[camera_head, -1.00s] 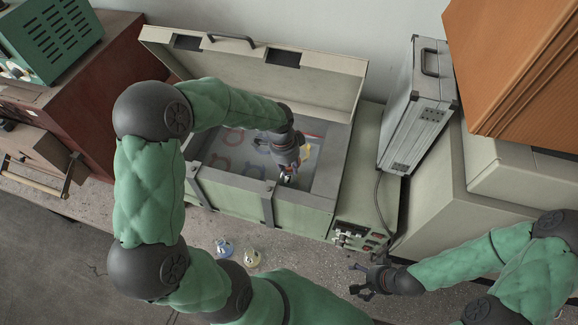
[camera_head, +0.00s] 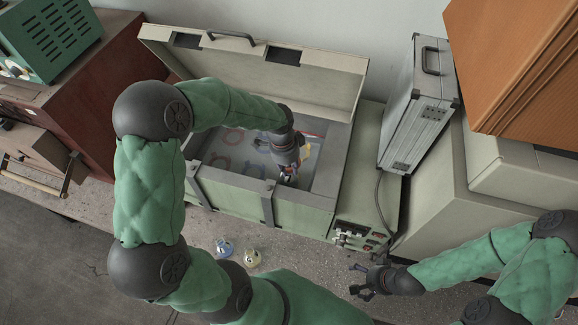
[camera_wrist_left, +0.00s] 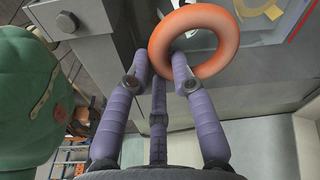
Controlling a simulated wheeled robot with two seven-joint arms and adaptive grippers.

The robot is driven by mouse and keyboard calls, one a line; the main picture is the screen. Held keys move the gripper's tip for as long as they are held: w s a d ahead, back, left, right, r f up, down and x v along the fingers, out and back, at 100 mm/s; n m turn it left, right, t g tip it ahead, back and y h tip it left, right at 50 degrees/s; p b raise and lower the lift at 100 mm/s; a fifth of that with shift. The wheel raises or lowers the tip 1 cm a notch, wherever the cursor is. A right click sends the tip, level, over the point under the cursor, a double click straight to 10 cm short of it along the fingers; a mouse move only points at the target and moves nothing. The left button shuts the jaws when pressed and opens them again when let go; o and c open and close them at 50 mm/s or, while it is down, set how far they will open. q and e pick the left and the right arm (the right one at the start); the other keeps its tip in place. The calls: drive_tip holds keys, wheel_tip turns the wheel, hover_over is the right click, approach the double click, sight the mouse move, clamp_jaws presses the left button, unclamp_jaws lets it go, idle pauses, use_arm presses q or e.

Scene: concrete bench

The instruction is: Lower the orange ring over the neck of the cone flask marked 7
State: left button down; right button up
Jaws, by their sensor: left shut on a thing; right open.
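My left gripper (camera_head: 288,178) is inside the open green case, near its front wall. In the left wrist view its fingers (camera_wrist_left: 165,72) are shut on the near side of an orange ring (camera_wrist_left: 229,42). In the head view the ring is mostly hidden by the gripper. Two small flasks stand on the bench in front of the case: a blue one (camera_head: 225,248) and a yellowish one (camera_head: 252,259). Their marks are too small to read surely, so I cannot tell which is 7. My right gripper (camera_head: 362,282) is open and empty over the bench, right of the flasks.
A silver case (camera_head: 415,110) stands further right. Bare bench surrounds the flasks.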

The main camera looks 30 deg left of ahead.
use_arm(q)
drive_tip(key=shift+f, duration=0.25)
drive_tip(key=c, duration=0.5)
unclamp_jaws()
drive_tip(key=shift+r, duration=0.15)
drive_tip(key=shift+r+p, duration=1)
drive_tip(key=shift+r, duration=0.55)
